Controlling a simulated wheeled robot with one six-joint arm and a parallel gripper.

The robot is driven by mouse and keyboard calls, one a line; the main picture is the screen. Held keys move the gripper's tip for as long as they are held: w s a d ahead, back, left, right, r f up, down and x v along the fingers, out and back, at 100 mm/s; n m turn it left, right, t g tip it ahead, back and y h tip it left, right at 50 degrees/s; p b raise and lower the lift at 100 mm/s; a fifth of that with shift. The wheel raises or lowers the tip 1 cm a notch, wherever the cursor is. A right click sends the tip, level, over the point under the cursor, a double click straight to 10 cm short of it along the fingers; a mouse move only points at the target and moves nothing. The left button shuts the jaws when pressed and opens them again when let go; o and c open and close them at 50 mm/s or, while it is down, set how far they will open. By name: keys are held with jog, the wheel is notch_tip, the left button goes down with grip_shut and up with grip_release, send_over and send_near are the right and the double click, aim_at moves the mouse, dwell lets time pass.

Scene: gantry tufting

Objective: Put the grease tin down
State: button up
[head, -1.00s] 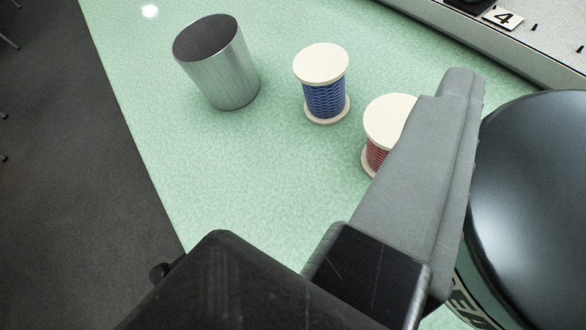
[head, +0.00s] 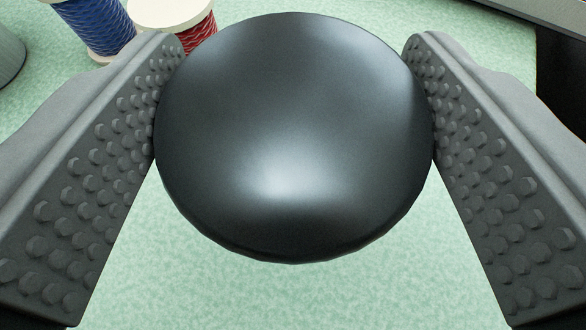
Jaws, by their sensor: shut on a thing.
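The grease tin (head: 295,140) shows its round, glossy black lid in the middle of the head view. My gripper (head: 294,130) is shut on it, with one studded grey finger against its left side and the other against its right. The lid hides the tin's side and base, so I cannot tell whether it touches the green table (head: 290,295) beneath.
A red spool (head: 200,30) stands just behind my left finger, partly hidden. A blue spool (head: 100,28) is left of it. The metal cup (head: 8,55) is cut off at the left edge. Green surface in front of the tin is clear.

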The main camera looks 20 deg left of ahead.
aim_at(294, 178)
jog(key=shift+f, duration=2.4)
jog(key=shift+f, duration=0.1)
jog(key=o, duration=1.1)
jog(key=shift+c, duration=0.2)
jog(key=shift+s+r, duration=0.15)
jog(key=shift+r, duration=0.05)
jog(key=v, duration=1.1)
jog(key=shift+s, duration=0.3)
jog(key=shift+d+r, duration=0.1)
jog(key=shift+d, duration=0.05)
